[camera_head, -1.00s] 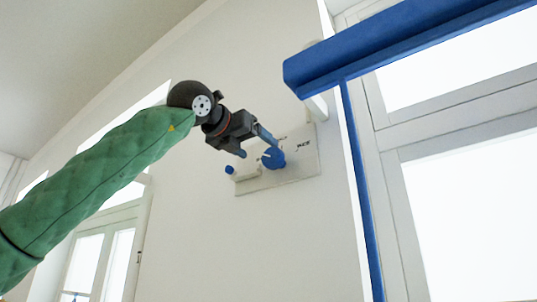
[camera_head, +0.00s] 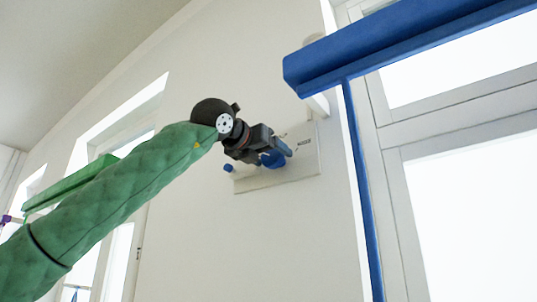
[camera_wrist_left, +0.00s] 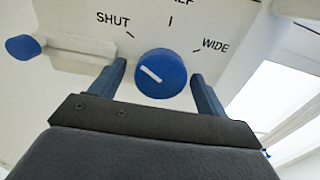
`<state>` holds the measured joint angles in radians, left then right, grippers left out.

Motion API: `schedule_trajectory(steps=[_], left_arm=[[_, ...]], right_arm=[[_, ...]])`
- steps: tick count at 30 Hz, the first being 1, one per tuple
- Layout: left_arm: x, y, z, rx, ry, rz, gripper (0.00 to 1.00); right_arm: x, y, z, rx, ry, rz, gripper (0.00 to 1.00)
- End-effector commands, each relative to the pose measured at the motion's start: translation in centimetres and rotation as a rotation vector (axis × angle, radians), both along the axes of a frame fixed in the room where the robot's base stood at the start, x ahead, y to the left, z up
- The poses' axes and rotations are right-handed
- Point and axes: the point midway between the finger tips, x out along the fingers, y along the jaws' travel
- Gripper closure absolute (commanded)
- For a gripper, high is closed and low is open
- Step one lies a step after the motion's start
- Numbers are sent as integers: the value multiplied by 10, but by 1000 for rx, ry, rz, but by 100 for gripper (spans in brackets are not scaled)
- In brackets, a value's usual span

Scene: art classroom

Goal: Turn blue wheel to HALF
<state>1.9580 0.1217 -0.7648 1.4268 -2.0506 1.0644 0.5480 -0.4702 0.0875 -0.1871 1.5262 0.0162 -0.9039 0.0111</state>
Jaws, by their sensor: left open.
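The blue wheel (camera_wrist_left: 161,74) is a round knob on a white panel (camera_wrist_left: 75,22) on the wall. Its white pointer line tilts to the upper left, toward the SHUT mark; WIDE is at the right, and the label at the top is cut off, showing only its last letters. My left gripper (camera_wrist_left: 160,85) is open, with one blue finger on each side of the wheel. I cannot tell whether the fingers touch it. In the head view my left gripper (camera_head: 277,156) is at the panel and partly hides the wheel (camera_head: 268,161). My right gripper is out of view.
A blue knob (camera_wrist_left: 22,47) on a pale bar sits left of the wheel, and shows in the head view (camera_head: 228,168). A blue window frame (camera_head: 362,190) stands right of the panel. A green frame (camera_head: 75,182) shows behind my left arm.

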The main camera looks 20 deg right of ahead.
Motion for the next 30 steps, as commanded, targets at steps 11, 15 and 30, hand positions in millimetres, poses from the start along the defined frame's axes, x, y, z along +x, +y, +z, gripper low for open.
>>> schedule_trajectory(steps=[11, 15, 30], left_arm=[[0, 0, 0, 1, -1, 0, 69], [0, 0, 0, 8, -10, 1, 69], [-1, 1, -1, 194, -252, 2, 69]], right_arm=[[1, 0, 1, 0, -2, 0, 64], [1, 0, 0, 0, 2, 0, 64], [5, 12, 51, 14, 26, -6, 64]])
